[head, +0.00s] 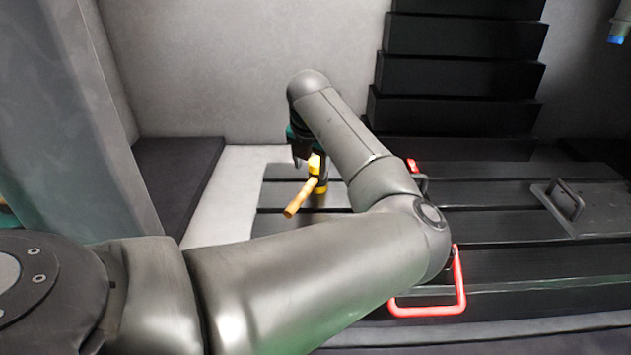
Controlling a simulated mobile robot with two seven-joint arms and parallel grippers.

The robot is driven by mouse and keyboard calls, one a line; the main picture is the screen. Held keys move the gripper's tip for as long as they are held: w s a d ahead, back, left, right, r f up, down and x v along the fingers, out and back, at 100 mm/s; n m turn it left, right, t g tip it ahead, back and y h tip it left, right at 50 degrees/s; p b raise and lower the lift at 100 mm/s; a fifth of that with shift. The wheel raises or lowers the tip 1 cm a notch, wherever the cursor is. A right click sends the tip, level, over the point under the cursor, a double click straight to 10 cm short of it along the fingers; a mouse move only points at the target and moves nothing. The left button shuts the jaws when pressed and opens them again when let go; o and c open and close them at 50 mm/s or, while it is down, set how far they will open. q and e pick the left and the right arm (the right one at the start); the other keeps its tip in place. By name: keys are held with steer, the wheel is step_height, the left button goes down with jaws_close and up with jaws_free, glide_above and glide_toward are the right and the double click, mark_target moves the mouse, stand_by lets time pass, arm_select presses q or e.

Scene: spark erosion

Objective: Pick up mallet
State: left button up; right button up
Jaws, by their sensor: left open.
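The mallet (301,197) lies on or just above the dark slatted bed, with an orange-brown wooden handle pointing toward the lower left. Its head is dark with yellow ends. My left arm reaches in from the left and bends back toward the mallet. My left gripper (303,157) is open at the mallet's head, pointing down. The fingers are partly hidden by my own wrist, so I cannot tell whether they touch the head. My right gripper is not in view.
A red handle (458,285) stands on the bed near its front. A flat plate with a black handle (567,200) lies at the right. Black stepped bellows (460,75) rise at the back. A grey column (80,120) stands at the left.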

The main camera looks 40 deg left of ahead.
mark_target(310, 183)
arm_select(q)
steer(key=b+x, duration=0.1)
steer(key=x, duration=0.6)
steer(key=shift+a+f, duration=0.15)
steer(key=shift+f, duration=0.15)
jaws_close()
steer(key=shift+r, duration=0.15)
stand_by(1.0)
